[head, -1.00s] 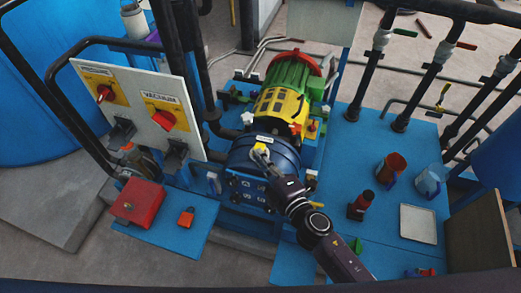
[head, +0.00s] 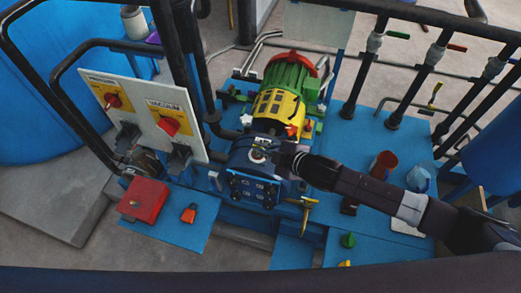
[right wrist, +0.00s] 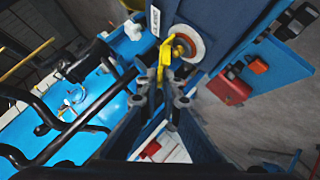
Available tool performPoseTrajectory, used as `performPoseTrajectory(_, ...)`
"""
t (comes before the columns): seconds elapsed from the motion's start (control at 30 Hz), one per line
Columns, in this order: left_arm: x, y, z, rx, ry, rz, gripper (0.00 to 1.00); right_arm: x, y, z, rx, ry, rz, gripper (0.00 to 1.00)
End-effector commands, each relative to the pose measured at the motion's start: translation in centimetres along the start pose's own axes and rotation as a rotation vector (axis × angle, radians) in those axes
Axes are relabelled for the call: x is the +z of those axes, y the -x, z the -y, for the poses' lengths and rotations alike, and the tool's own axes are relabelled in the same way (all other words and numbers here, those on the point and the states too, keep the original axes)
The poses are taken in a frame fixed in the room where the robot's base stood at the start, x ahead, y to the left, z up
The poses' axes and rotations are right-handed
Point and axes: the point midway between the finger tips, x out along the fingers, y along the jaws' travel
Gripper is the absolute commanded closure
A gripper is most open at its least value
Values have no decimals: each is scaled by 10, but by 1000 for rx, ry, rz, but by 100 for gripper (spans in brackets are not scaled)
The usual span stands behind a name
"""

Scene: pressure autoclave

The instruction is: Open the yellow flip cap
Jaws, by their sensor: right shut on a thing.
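The yellow flip cap (right wrist: 165,52) stands up on edge beside a round white-rimmed port (right wrist: 190,42) in the right wrist view. The port's brownish middle shows uncovered there. In the head view the pale port (head: 258,154) sits on top of the blue pump body (head: 243,168); the cap is mostly hidden by my gripper. My right gripper (head: 276,153) reaches in from the right, low over the pump. In the right wrist view its fingers (right wrist: 160,86) are closed on the cap's near end. My left gripper is not in view.
The yellow-green motor (head: 278,105) stands just behind the pump. The switch panel (head: 140,115) and dark pipes rise to the left. A red box (head: 143,200) and orange padlock (head: 189,214) lie at front left.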

Motion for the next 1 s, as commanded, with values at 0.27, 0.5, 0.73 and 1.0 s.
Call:
performPoseTrajectory(0.27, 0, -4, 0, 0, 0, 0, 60, 3, -2, -14, -122, -123, 2, 100)
performPoseTrajectory(0.5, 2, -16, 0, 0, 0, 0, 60, 5, -6, -22, -227, -230, -1, 100)
performPoseTrajectory(0.73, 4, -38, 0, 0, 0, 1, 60, 9, -10, -28, -328, -334, -2, 100)
performPoseTrajectory(1.0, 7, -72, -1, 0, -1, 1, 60, 15, -16, -35, -452, -461, -3, 100)
